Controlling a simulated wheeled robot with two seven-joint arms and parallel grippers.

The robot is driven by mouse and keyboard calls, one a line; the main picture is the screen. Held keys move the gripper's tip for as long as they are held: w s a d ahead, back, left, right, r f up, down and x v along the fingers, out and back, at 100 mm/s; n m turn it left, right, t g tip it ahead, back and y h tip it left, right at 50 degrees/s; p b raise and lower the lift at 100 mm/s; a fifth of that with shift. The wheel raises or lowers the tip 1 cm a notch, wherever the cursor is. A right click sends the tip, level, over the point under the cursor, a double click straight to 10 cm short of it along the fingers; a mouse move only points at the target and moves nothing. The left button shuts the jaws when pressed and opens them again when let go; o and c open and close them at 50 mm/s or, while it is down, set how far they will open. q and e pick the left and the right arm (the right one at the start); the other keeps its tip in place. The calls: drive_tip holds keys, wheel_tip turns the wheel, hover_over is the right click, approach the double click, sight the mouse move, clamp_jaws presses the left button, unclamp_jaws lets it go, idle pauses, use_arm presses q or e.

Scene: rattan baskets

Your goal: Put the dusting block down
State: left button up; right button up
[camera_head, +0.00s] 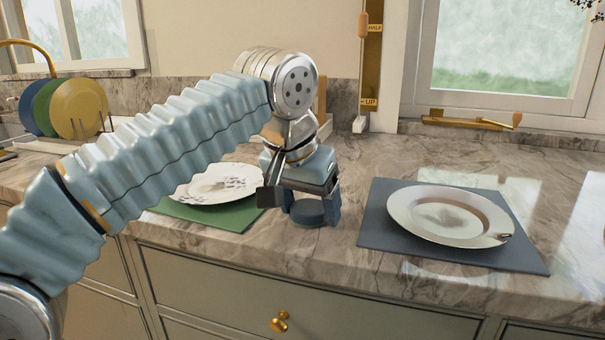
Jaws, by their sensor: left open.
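My left gripper (312,207) points down over the marble counter, between the two place settings, with its fingers apart. A low, rounded blue-grey block (308,212), which looks like the dusting block, sits between the fingers at counter level near the front edge. The fingers partly hide it, and I cannot tell whether they touch it. My right gripper is not in view.
A white plate with a brownish smudge (450,216) lies on a dark grey mat (375,225) at right. A patterned plate (205,187) lies on a green mat (225,217) at left, partly behind my arm. Coloured plates (80,108) stand in a rack at far left.

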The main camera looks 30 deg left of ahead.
use_arm(q)
drive_tip(key=p+v, duration=0.1)
drive_tip(key=v, duration=1.1)
drive_tip(key=shift+a+p, duration=0.3)
drive_tip(key=shift+p, duration=0.05)
drive_tip(key=shift+r, duration=0.15)
